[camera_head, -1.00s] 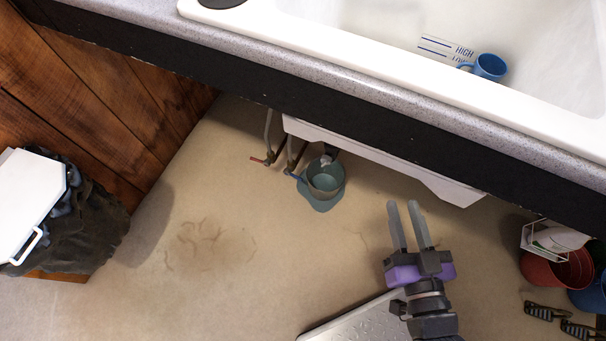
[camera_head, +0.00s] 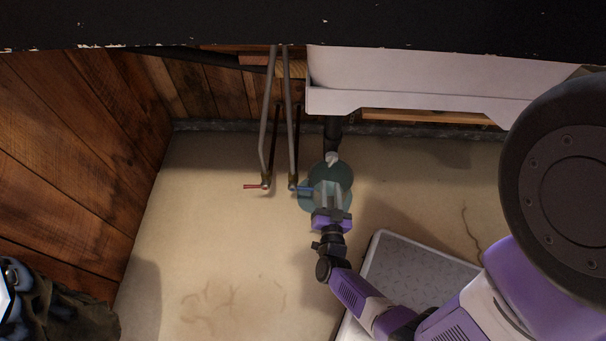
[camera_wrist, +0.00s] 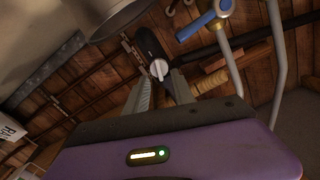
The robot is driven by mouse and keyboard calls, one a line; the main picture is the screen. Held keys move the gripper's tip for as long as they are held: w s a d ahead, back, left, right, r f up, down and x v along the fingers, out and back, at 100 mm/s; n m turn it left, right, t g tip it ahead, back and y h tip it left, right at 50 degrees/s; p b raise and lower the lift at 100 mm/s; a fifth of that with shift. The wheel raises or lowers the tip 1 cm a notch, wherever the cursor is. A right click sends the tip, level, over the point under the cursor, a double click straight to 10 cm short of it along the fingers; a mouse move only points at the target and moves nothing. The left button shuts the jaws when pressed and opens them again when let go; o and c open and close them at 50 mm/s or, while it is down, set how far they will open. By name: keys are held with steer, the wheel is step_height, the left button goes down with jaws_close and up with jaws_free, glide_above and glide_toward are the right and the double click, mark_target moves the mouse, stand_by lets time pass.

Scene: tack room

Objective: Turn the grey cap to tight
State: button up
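The grey cap (camera_head: 332,158) is a small light-grey piece at the lower end of the black drain pipe (camera_head: 333,130) under the basin. In the wrist view the grey cap (camera_wrist: 158,69) faces me, round with a pale raised bar across it. My gripper (camera_head: 329,187) reaches in from the front, over the teal bucket (camera_head: 342,172), with its fingers pointing toward the cap. In the wrist view my gripper (camera_wrist: 160,80) is open, and the cap shows between and just beyond the fingertips. Contact cannot be seen.
Two pipes with a red-handled valve (camera_head: 255,186) and a blue-handled valve (camera_head: 303,188) stand left of the bucket. The white basin (camera_head: 430,85) overhangs the cap. A grey textured step (camera_head: 415,265) lies at front right.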

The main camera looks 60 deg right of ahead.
mark_target(332, 164)
steer(key=shift+s+r+b+x, duration=0.15)
steer(key=shift+b+x, duration=0.15)
steer(key=shift+x, duration=1)
steer(key=shift+s+r+b+x, duration=0.15)
steer(key=shift+b+x, duration=0.15)
steer(key=shift+x, duration=0.95)
steer(key=shift+s+r+b+x, duration=0.15)
steer(key=shift+b+x, duration=0.15)
steer(key=shift+x, duration=1)
steer(key=shift+w+d, duration=0.1)
steer(key=shift+d, duration=0.1)
jaws_close()
